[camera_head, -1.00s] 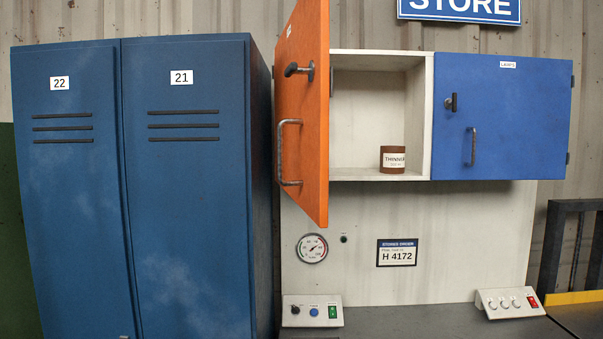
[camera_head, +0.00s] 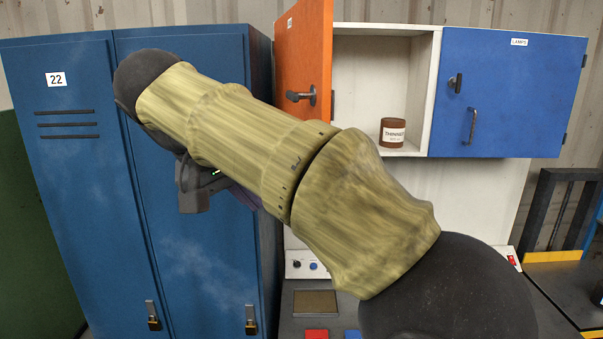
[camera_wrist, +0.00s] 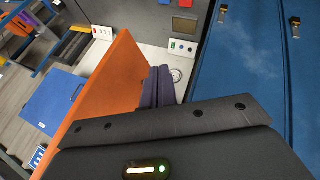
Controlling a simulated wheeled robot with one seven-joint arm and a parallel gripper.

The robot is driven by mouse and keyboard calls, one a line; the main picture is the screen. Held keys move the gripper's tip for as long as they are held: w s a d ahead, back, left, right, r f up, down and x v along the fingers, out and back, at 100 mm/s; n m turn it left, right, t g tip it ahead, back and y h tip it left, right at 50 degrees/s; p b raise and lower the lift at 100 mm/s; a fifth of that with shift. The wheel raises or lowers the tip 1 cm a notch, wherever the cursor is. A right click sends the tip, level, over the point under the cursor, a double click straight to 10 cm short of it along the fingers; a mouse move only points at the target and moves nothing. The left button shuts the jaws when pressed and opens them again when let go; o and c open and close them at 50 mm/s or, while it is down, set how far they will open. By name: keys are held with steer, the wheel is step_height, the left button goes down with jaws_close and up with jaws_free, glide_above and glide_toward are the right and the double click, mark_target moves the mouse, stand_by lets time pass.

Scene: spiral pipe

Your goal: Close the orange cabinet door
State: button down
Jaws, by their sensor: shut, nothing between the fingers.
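The orange cabinet door (camera_head: 305,55) stands open at the left of the white cabinet, swung outward, with a dark latch handle on its visible face. My arm hides its lower part in the head view. In the wrist view the door (camera_wrist: 106,80) is a slanted orange panel. My gripper's purple fingers (camera_wrist: 160,76) are shut and empty, on the locker side of the door, close to its outer face. I cannot tell whether they touch it. In the head view my gripper is mostly hidden behind my arm.
Blue lockers (camera_head: 60,180) stand close at the left, leaving a narrow gap beside the door. A brown thinner tin (camera_head: 393,132) sits inside the open compartment. The blue cabinet door (camera_head: 505,95) at the right is shut. A control box (camera_wrist: 183,47) and worktop lie below.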

steer(key=shift+m, duration=0.6)
steer(key=r, duration=0.1)
steer(key=s+r, duration=0.1)
steer(key=r, duration=0.1)
steer(key=s+r, duration=0.1)
steer(key=r, duration=0.1)
steer(key=shift+r+p, duration=0.15)
steer(key=shift+p, duration=0.2)
steer(key=w+d+f, duration=0.5)
steer(key=d+f, duration=0.2)
steer(key=f, duration=0.1)
steer(key=shift+w+d, duration=0.2)
steer(key=shift+d, duration=0.2)
steer(key=shift+d, duration=0.1)
